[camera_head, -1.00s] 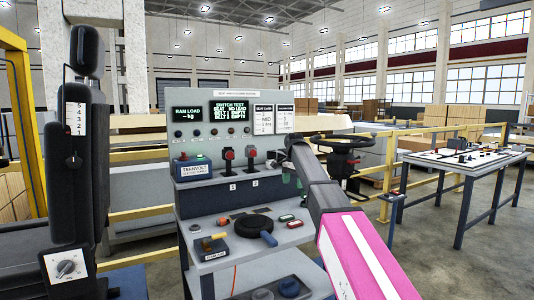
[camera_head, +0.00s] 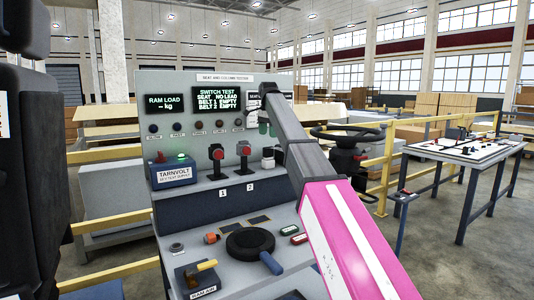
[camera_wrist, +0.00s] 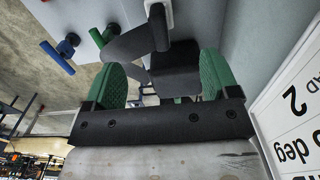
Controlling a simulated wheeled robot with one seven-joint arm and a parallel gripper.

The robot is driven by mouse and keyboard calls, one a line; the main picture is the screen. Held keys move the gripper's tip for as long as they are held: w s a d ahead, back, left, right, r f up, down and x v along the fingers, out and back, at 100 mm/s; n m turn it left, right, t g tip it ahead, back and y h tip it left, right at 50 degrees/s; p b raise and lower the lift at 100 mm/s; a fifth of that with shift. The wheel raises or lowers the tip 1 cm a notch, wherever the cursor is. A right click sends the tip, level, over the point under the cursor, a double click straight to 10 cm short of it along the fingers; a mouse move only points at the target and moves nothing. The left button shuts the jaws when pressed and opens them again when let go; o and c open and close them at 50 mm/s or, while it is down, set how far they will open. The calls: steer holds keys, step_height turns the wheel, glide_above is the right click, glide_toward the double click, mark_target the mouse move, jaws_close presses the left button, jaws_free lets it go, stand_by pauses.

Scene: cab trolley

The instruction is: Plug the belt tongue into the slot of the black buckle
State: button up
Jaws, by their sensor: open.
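My gripper (camera_head: 266,128) is in front of the right part of the tester panel, above the ledge, and only partly shows past my arm. In the wrist view its two green-padded fingers (camera_wrist: 160,88) stand apart. Dark parts (camera_wrist: 160,50) show between and beyond them, with no clear grip. Two red-topped dark fittings stand on the ledge, one by label 1 (camera_head: 216,160) and one by label 2 (camera_head: 244,158); they look like buckles. A small white-and-dark piece (camera_head: 268,157) is right of fitting 2. I cannot make out the belt tongue for sure.
The panel (camera_head: 180,88) with displays rises behind the ledge. The lower shelf holds a black round part (camera_head: 250,243) and a blue-handled piece (camera_head: 271,263). A dark seat (camera_head: 30,150) is at left, a steering wheel (camera_head: 347,134) at right. A white card (camera_wrist: 292,120) is close beside my gripper.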

mark_target(268, 157)
steer(key=shift+f, duration=4.55)
jaws_close()
steer(key=shift+r, duration=0.15)
steer(key=shift+r, duration=2.9)
